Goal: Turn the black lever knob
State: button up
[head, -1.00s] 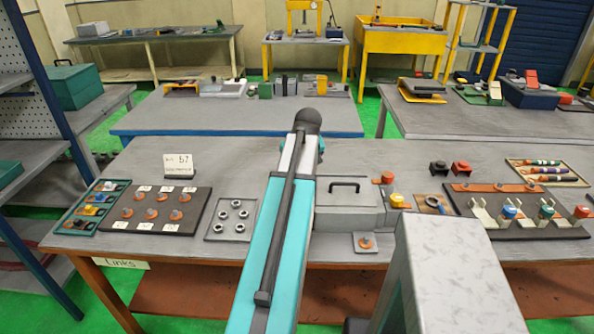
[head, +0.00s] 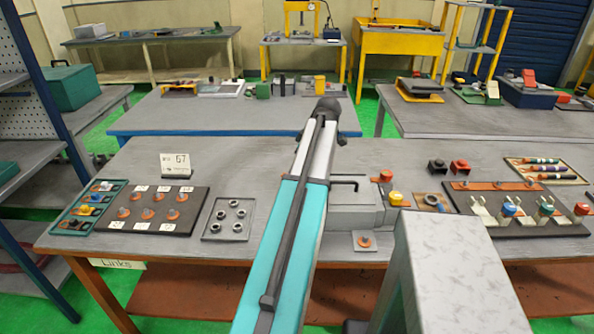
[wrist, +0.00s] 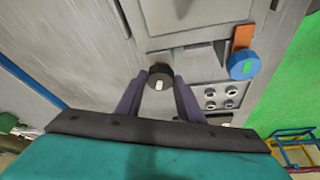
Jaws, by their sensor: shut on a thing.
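The black lever knob (wrist: 160,80) shows in the wrist view as a round dark cap with a white mark. A bit of orange shows just behind it. My gripper (wrist: 161,86) has its two dark purple fingers on either side of the knob and is shut on it. A grey panel surface lies behind the knob. In the head view my own arm covers the middle of the bench, and I cannot make out the gripper or the black knob there.
In the wrist view a blue knob (wrist: 243,65) on an orange strip sits to the right, above a plate with several round fittings (wrist: 221,97). In the head view the bench holds a grey box (head: 350,218), a dark tray of orange-topped parts (head: 140,226) and a rack of clips (head: 520,224).

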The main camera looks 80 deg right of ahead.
jog(key=n, duration=0.1)
jog(key=n+y, duration=0.1)
jog(key=n, duration=0.1)
jog(key=shift+f+y+b, duration=0.25)
jog(key=shift+y+b, duration=0.05)
jog(key=shift+b, duration=0.1)
jog(key=shift+n, duration=0.4)
jog(key=o, duration=1.1)
jog(key=shift+c, duration=0.2)
jog(key=shift+r, duration=0.1)
jog(key=shift+d+r, duration=0.1)
jog(key=shift+d, duration=0.05)
jog(key=shift+s+r, duration=0.3)
jog(key=shift+r, duration=0.35)
jog(key=b+v, duration=0.2)
jog(key=v, duration=1)
